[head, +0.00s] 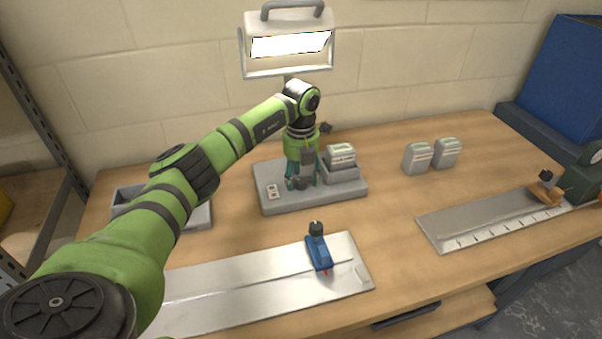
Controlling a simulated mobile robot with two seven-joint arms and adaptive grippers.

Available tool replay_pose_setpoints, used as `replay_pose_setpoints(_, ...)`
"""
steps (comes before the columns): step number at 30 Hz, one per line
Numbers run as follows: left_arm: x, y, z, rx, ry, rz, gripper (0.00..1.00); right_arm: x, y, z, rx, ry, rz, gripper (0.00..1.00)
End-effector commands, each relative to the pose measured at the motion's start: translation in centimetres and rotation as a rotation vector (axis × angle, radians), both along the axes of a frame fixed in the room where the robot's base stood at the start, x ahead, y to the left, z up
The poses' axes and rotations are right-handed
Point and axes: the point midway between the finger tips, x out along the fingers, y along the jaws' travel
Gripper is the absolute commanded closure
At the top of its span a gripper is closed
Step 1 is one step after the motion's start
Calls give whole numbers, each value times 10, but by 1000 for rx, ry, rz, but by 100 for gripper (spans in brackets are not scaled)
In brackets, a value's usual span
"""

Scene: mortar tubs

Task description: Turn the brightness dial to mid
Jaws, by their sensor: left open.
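A work lamp (290,44) with a lit white panel stands at the back, above a grey base (325,202) on the wooden bench. A dark round knob, apparently the brightness dial (300,183), sits on the base, partly hidden by my gripper. My left gripper (302,182) points down over the base with its teal-dark fingers open around or just above the knob. I cannot tell whether the fingers touch it. The dial's pointer and any marks are too small to read. My right gripper is not in view.
A pale two-part switch or socket plate (272,191) is left of the knob. A grey block (341,155) sits on the base's right. Two grey blocks (417,158) stand farther right. A blue tool (319,252) lies on a metal plate (240,300) in front. A grey tray (197,216) is left.

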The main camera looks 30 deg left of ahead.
Motion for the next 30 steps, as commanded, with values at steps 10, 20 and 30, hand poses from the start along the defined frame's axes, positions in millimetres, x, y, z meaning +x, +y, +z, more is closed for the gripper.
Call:
replay_pose_setpoints(10,0,0,-7,0,-1,0,44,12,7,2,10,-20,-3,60)
replay_pose_setpoints(20,0,0,-7,0,-1,0,100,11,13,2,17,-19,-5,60)
replay_pose_setpoints(30,0,1,-8,1,-1,-77,100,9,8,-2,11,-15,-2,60)
